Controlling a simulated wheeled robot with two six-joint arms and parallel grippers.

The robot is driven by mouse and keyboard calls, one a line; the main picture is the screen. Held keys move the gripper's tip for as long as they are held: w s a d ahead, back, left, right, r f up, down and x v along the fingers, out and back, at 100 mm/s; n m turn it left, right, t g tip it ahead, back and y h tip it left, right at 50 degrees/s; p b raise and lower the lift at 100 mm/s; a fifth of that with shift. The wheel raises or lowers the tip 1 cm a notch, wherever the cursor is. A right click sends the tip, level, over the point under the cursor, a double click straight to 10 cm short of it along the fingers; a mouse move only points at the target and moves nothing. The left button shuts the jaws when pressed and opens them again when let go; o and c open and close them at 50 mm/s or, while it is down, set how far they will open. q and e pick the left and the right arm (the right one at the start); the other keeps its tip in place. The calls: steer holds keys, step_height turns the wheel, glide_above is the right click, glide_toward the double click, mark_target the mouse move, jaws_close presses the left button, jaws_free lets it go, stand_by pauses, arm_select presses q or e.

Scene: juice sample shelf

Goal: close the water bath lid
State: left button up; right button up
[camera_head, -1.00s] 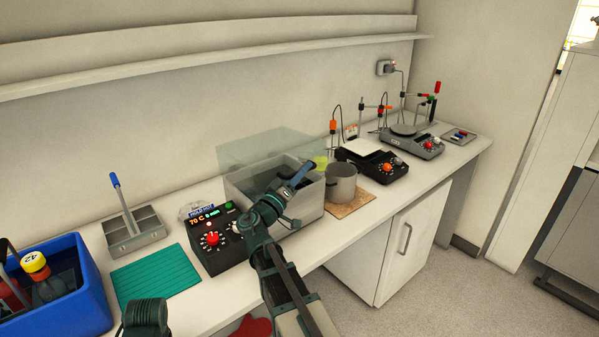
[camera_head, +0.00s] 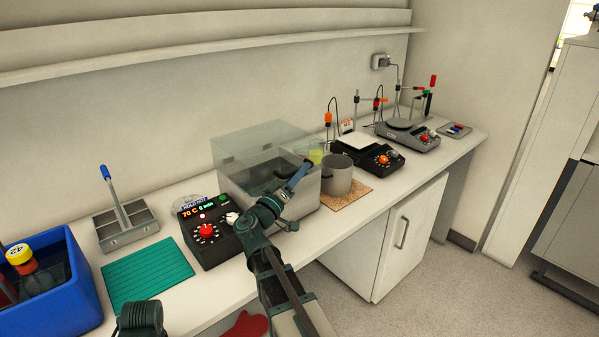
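The water bath (camera_head: 305,198) is a pale grey box on the bench, with a dark interior partly visible. My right gripper (camera_head: 299,174) reaches over the bath's front right part, near the lid's right side. I cannot tell whether it touches the lid or how far its fingers are apart. My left gripper is out of view.
A steel pot (camera_head: 337,178) stands on a cork mat (camera_head: 350,196) close to the bath's right, with a yellow item behind it. A hotplate (camera_head: 372,160) is further right. A green mat (camera_head: 146,275), grey rack (camera_head: 127,232) and blue crate (camera_head: 60,308) are at the left.

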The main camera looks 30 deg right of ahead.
steer(key=shift+a, duration=0.1)
steer(key=shift+s+a+f, duration=0.15)
steer(key=shift+s+a, duration=0.05)
steer(key=shift+a, duration=0.1)
steer(key=r+b+v, duration=0.1)
steer(key=r+v, duration=0.2)
steer(key=v, duration=1.2)
steer(key=shift+s+a, duration=0.35)
steer(key=shift+a, duration=0.35)
